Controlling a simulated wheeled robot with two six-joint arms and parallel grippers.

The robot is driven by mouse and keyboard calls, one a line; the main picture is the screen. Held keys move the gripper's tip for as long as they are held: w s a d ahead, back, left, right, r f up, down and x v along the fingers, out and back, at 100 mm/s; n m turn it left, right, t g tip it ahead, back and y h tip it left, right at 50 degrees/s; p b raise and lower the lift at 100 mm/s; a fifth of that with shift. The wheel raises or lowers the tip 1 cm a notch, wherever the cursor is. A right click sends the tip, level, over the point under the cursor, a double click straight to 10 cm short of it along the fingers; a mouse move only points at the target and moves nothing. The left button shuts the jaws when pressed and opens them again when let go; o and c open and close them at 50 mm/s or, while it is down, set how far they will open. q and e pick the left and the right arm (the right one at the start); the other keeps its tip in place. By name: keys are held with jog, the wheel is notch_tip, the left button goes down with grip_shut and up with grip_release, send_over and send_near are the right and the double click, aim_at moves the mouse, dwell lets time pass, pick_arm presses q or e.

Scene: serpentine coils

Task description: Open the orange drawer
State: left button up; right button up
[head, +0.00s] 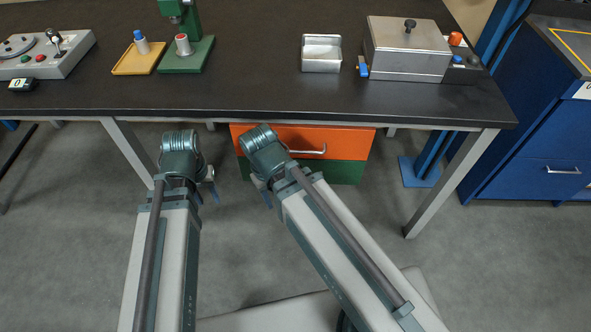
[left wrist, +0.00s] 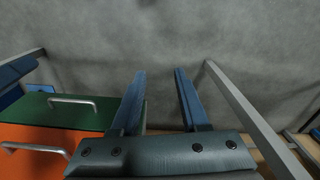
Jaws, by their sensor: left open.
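The orange drawer (head: 345,141) is in a cabinet under the dark workbench in the head view. It looks shut, and its metal bar handle (head: 309,151) faces me. My right arm hides part of its front. In the left wrist view the orange drawer (left wrist: 30,146) and its handle (left wrist: 32,148) are at the lower left, beside the fingers. My left gripper (head: 207,193) is left of the cabinet, apart from the handle. Its two blue fingers (left wrist: 159,72) are spread and empty. My right gripper (head: 267,197) is in front of the cabinet's left part, mostly hidden by its own wrist.
A green drawer (head: 343,172) with its own handle (left wrist: 85,101) lies below the orange one. The workbench top (head: 255,90) overhangs the cabinet. Bench legs (head: 448,186) stand on both sides. A blue cabinet (head: 545,150) is at the right. The grey floor in front is clear.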

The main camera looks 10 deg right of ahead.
pick_arm(q)
notch_tip(320, 180, down, 10)
jog(key=w+n+h+b, duration=0.1)
jog(key=w+h+b, duration=0.1)
jog(key=b, duration=0.6)
jog(key=n+h+b, duration=0.5)
jog(key=n+h, duration=0.2)
jog(key=h, duration=0.7)
send_near(292, 152)
jog(key=shift+t, duration=0.3)
jog(key=d+b, duration=0.1)
jog(key=d, duration=0.2)
jog(key=d+f, duration=0.1)
jog(key=d, duration=0.3)
jog(key=d+f+b, duration=0.1)
jog(key=d, duration=0.3)
jog(key=shift+d+f+b, duration=0.1)
jog(key=shift+d+b, duration=0.15)
jog(key=shift+b, duration=0.1)
pick_arm(e)
notch_tip(292, 152, down, 18)
pick_arm(q)
jog(key=shift+y, duration=0.3)
grip_shut()
pick_arm(e)
jog(key=shift+f, duration=0.1)
